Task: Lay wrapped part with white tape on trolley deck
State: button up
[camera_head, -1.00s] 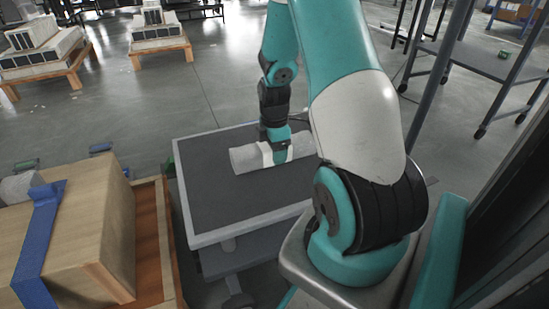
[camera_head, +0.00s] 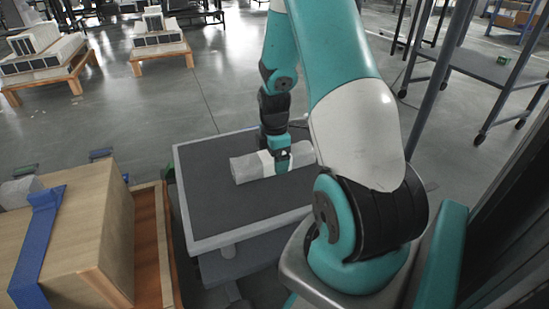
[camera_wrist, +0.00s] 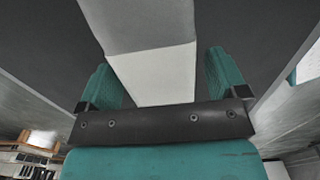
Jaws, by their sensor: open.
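The wrapped part (camera_head: 251,168) is a grey-white roll with a white tape band around its middle. It lies on the dark top of the trolley deck (camera_head: 205,205). In the wrist view the wrapped part (camera_wrist: 140,22) runs away from me, with the white tape (camera_wrist: 155,75) between the fingers. My gripper (camera_head: 281,160) is at the part's middle, over the tape. In the wrist view my gripper (camera_wrist: 165,80) has its two teal fingers on either side of the part, with gaps showing, so it is open. The lower fingertips are partly hidden in the head view.
A wooden box with a blue strap (camera_head: 75,225) stands at the left, close to the trolley. A grey shelf rack (camera_head: 480,65) stands at the right. Pallets with white blocks (camera_head: 160,45) are at the back left. Floor behind the trolley is clear.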

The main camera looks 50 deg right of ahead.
notch_tip(320, 180, up, 12)
jog(key=p, duration=0.6)
jog(key=shift+f, duration=0.25)
jog(key=w+a+r+m+t+y, duration=0.1)
jog(key=a+r, duration=0.4)
jog(key=a, duration=0.4)
jog(key=w+a+r+m+y, duration=0.1)
jog(key=a+r, duration=0.4)
jog(key=a, duration=0.4)
jog(key=s+a+r+m, duration=0.1)
jog(key=s+a+r, duration=0.1)
jog(key=s+a, duration=0.3)
jog(key=s+a+r+y, duration=0.1)
jog(key=s+a+r, duration=0.2)
jog(key=s+a, duration=0.2)
jog(key=s+a+r+m+g+y, duration=0.1)
jog(key=s+a+r, duration=0.2)
jog(key=s+a, duration=0.2)
jog(key=a, duration=0.3)
jog(key=shift+a+m, duration=0.25)
jog(key=shift+m, duration=0.05)
jog(key=shift+w, duration=0.1)
